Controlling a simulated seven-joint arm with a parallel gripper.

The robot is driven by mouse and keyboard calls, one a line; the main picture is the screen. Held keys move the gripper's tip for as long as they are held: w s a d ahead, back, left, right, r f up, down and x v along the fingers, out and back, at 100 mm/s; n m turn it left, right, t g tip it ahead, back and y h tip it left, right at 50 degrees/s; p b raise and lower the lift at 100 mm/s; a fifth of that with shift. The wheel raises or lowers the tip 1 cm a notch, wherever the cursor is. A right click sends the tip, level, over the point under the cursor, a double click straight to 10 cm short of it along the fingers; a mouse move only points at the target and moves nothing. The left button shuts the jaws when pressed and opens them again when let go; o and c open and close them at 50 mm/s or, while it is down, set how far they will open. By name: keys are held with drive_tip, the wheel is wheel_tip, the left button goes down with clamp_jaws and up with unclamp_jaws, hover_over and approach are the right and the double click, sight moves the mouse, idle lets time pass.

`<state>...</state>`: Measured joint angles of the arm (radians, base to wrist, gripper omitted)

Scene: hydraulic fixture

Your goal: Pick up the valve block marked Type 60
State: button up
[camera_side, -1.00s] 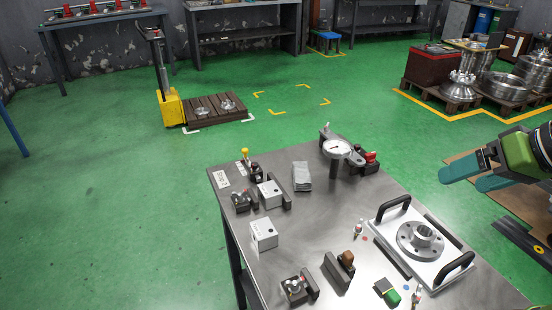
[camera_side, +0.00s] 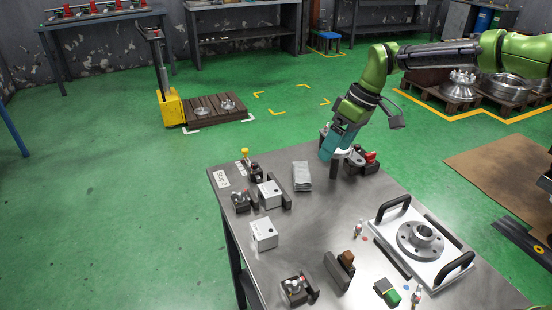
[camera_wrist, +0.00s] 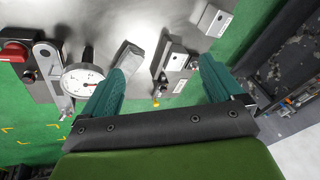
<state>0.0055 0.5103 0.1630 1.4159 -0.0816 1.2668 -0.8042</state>
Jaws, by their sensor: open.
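One block (camera_side: 270,194) sits against a dark fixture at the table's left, and the other block (camera_side: 263,234) stands free, nearer the camera. The wrist view shows a block in the fixture (camera_wrist: 178,62) and another farther off (camera_wrist: 213,20). Their markings are too small to read, so I cannot tell which is Type 60. My gripper (camera_side: 335,147) is over the table's far end, by the gauge, apart from both blocks. In the wrist view my gripper (camera_wrist: 165,68) is open, with nothing between its teal fingers.
A plate with black handles (camera_side: 450,232) fills the right. The table's middle is clear.

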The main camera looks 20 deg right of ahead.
sight(270, 188)
drive_tip(key=w+a+f+n+g+y, duration=0.1)
drive_tip(key=w+a+n, duration=0.1)
drive_tip(key=w+n, duration=0.35)
drive_tip(key=w+a+f+n+y, duration=0.2)
drive_tip(key=w+n, duration=0.2)
drive_tip(key=n, duration=0.3)
drive_tip(key=x, duration=1)
drive_tip(key=shift+s+f, duration=0.25)
drive_tip(key=shift+f, duration=0.15)
drive_tip(key=shift+s+x, duration=0.15)
drive_tip(key=shift+x, duration=1.25)
drive_tip(key=shift+s+x, duration=0.1)
drive_tip(key=shift+x, duration=1.3)
drive_tip(key=shift+r, duration=0.1)
drive_tip(key=c, duration=1.3)
